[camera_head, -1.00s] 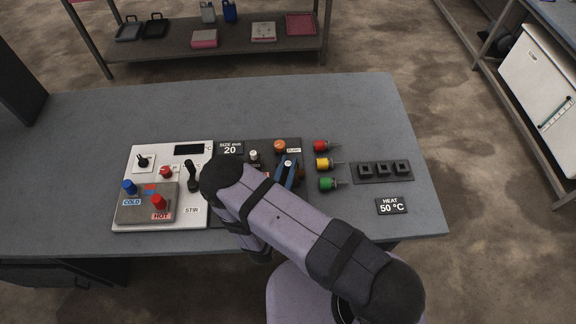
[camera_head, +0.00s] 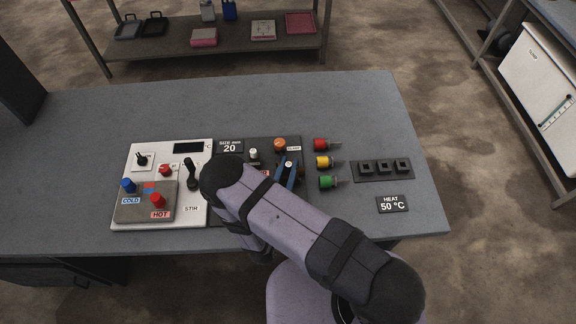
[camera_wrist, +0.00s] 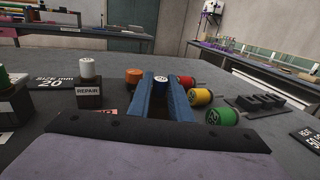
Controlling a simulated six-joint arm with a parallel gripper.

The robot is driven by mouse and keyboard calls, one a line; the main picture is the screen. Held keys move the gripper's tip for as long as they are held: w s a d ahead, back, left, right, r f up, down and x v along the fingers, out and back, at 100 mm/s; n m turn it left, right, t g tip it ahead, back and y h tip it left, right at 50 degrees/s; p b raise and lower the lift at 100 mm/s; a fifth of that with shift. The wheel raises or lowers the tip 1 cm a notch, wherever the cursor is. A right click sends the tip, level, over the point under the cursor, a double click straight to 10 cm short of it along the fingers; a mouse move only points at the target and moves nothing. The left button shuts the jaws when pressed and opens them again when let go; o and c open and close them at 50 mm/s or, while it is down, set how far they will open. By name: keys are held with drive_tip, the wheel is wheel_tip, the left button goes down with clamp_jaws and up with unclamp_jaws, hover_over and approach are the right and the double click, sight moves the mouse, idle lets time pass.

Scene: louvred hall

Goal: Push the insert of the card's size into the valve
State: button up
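The size card (camera_head: 229,147) reads "SIZE mm 20"; it also shows at the left of the wrist view (camera_wrist: 52,82). My gripper (camera_head: 288,172) is over the dark panel, its blue fingers pointing away from me. In the wrist view a small blue insert with a pale marked end (camera_wrist: 160,79) sits between the fingertips (camera_wrist: 161,86), which appear closed on it. Red (camera_head: 321,145), yellow (camera_head: 323,162) and green (camera_head: 326,183) inserts lie in a row right of the panel. The valve is not clear behind my arm and fingers.
An orange knob (camera_head: 280,144) and a white-topped REPAIR post (camera_wrist: 88,82) stand close to my fingers. A black block with three square holes (camera_head: 383,169) and a heat card (camera_head: 391,205) are at right. The stir unit (camera_head: 192,212) is at left. The table's far side is clear.

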sight(285, 170)
drive_tip(key=o, duration=0.3)
drive_tip(key=shift+w+r, duration=0.1)
drive_tip(key=shift+a+r, duration=0.1)
drive_tip(key=shift+r, duration=0.05)
drive_tip(key=shift+s+a+r+p, duration=0.2)
drive_tip(key=shift+s+r+p, duration=0.35)
drive_tip(key=shift+r+p, duration=0.05)
drive_tip(key=shift+s+a+r+p, duration=0.2)
drive_tip(key=shift+s+r+p, duration=0.35)
drive_tip(key=shift+r, duration=0.05)
drive_tip(key=shift+s+a+r+p, duration=0.1)
drive_tip(key=shift+s+r+p, duration=0.25)
drive_tip(key=shift+s+r, duration=0.2)
drive_tip(key=shift+f, duration=0.1)
drive_tip(key=shift+s+a+f+b, duration=0.1)
drive_tip(key=shift+s+a+b, duration=0.15)
drive_tip(key=shift+s+b, duration=0.2)
drive_tip(key=b+v, duration=0.2)
drive_tip(key=v, duration=0.2)
drive_tip(key=shift+s+a, duration=0.1)
drive_tip(key=shift+s, duration=0.3)
drive_tip(key=shift+b+v, duration=0.45)
drive_tip(key=shift+v, duration=0.35)
